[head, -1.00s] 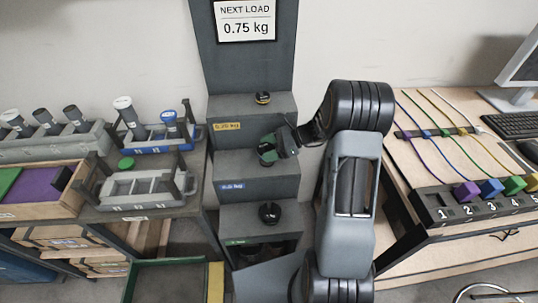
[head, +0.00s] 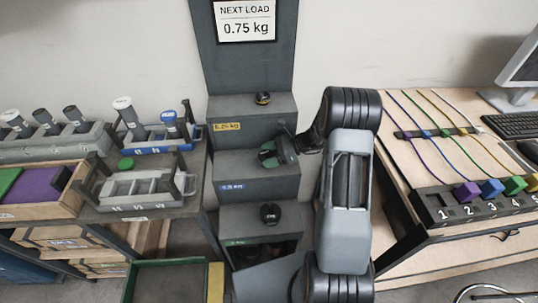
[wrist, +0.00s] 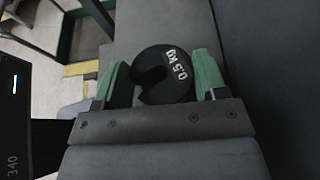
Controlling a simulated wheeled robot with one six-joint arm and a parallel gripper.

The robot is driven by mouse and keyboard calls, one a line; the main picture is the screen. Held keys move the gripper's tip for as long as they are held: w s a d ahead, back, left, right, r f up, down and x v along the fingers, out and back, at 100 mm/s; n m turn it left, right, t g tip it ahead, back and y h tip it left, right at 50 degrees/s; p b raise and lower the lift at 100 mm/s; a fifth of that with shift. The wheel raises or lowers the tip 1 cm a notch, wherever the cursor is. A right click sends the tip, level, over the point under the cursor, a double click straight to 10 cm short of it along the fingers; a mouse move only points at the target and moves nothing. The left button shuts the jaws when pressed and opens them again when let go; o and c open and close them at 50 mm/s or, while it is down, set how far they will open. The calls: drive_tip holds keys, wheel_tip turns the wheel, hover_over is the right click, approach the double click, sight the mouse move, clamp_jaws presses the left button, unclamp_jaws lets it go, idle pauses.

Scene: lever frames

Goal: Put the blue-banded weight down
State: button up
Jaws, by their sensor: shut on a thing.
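A black slotted weight marked 0.5 kg (wrist: 164,76) sits between the green fingertips of my gripper (wrist: 164,80) in the wrist view. My gripper is shut on it. Its blue band does not show from this side. In the head view my gripper (head: 270,157) is at the middle step (head: 282,180) of the grey stepped stand, which carries a blue label (head: 231,187). The weight is low over this step; whether it touches the surface I cannot tell.
A sign (head: 245,21) reads "NEXT LOAD 0.75 kg". A rack table is at left, a cable desk at right.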

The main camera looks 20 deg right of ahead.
drive_tip(key=o, duration=1.3)
drive_tip(key=shift+c, duration=0.2)
drive_tip(key=shift+r, duration=0.1)
drive_tip(key=v, duration=1.1)
drive_tip(key=shift+d, duration=0.1)
drive_tip(key=shift+s+d+r, duration=0.1)
drive_tip(key=shift+r, duration=0.1)
drive_tip(key=s+a+r+n+h, duration=0.4)
drive_tip(key=s+a+n+h, duration=0.1)
drive_tip(key=s+n, duration=0.4)
drive_tip(key=s+a+r+n+h, duration=0.5)
drive_tip(key=s+n+h, duration=0.3)
drive_tip(key=n, duration=0.3)
drive_tip(key=shift+s+a+t, duration=0.3)
drive_tip(key=shift+s+a, duration=0.05)
drive_tip(key=shift+a, duration=0.3)
